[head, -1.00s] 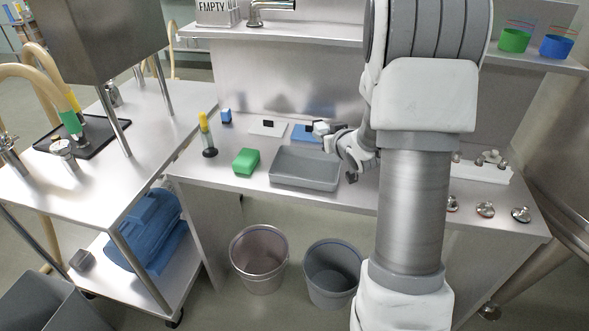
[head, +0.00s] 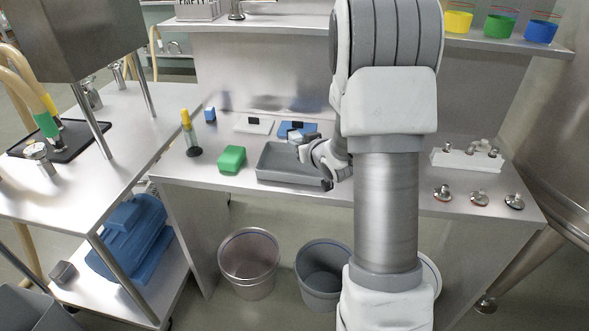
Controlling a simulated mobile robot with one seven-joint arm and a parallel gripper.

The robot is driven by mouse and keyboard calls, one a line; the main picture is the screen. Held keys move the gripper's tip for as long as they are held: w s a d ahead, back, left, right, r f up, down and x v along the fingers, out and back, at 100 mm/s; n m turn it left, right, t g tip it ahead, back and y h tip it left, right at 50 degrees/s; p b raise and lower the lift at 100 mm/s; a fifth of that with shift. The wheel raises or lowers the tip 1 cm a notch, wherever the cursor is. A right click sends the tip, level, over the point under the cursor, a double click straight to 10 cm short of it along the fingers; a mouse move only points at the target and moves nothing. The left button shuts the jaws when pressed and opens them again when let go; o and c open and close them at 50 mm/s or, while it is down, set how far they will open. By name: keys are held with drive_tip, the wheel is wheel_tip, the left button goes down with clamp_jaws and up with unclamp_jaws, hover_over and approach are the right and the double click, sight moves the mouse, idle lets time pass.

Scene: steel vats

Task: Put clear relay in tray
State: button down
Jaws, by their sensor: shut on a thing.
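The grey open tray (head: 275,178) sits on the steel bench with its inside looking empty where I can see it. My gripper (head: 296,138) is at the tray's back right side, in line with its back rim in the head view. It is shut on a small pale thing, which seems to be the clear relay (head: 293,135). The relay is tiny here and partly hidden by the fingers. I cannot tell its height above the tray. My arm hides the bench to the right of the tray.
A green block (head: 232,158) and a yellow-topped bottle (head: 187,130) stand left of the tray. Behind it lie a white plate (head: 252,125) and a blue plate (head: 312,129), each with a dark piece. Several metal fittings (head: 478,198) lie at right. Bins (head: 250,262) stand below.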

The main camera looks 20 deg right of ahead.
drive_tip(key=shift+c, duration=2.3)
unclamp_jaws()
drive_tip(key=shift+r, duration=0.1)
drive_tip(key=b+v, duration=0.3)
drive_tip(key=v, duration=1.4)
drive_tip(key=shift+s+b, duration=0.15)
drive_tip(key=shift+b, duration=0.25)
drive_tip(key=shift+r, duration=0.1)
